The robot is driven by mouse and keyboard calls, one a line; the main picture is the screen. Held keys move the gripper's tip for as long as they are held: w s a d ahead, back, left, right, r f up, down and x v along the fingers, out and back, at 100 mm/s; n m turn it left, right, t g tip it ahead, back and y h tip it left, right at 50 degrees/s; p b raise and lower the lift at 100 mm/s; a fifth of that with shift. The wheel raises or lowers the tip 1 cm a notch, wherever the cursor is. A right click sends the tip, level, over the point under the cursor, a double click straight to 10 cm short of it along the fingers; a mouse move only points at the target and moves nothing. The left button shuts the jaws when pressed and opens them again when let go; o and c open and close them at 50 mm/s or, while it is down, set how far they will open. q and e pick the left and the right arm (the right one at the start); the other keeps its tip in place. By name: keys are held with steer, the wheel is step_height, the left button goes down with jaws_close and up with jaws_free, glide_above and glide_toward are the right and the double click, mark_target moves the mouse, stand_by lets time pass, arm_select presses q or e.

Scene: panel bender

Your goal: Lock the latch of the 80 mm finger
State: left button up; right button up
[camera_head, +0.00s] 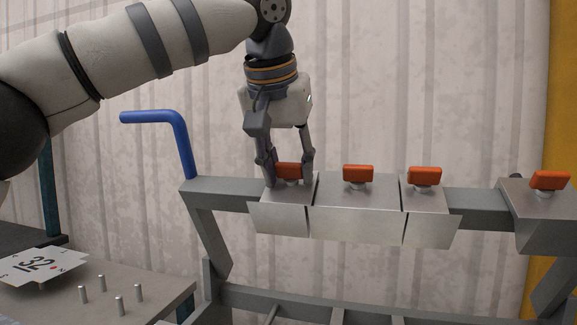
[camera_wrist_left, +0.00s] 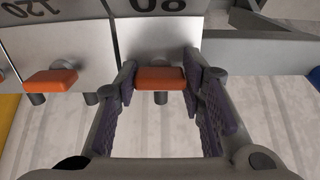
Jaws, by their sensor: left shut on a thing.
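The 80 mm finger (camera_head: 283,217) is the leftmost metal piece on the grey beam in the head view; its "80" marking shows upside down in the wrist view (camera_wrist_left: 158,35). Its latch (camera_head: 290,171) has an orange handle on a short grey stem. In the wrist view the handle (camera_wrist_left: 160,78) lies crosswise between my fingertips. My left gripper (camera_head: 285,172) reaches down from above and is shut on this handle, one finger on each end; it also shows in the wrist view (camera_wrist_left: 160,85). My right gripper is in neither view.
A wider finger (camera_head: 355,212) and a narrower one (camera_head: 427,217) sit to the right, each with an orange latch. Another piece (camera_head: 545,215) stands apart at far right. A blue bent handle (camera_head: 165,125) rises at the beam's left end. A table with pegs (camera_head: 110,295) is lower left.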

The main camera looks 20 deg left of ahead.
arm_select(q)
steer(key=o, duration=1.2)
steer(key=shift+c, duration=0.2)
steer(key=v, duration=1.2)
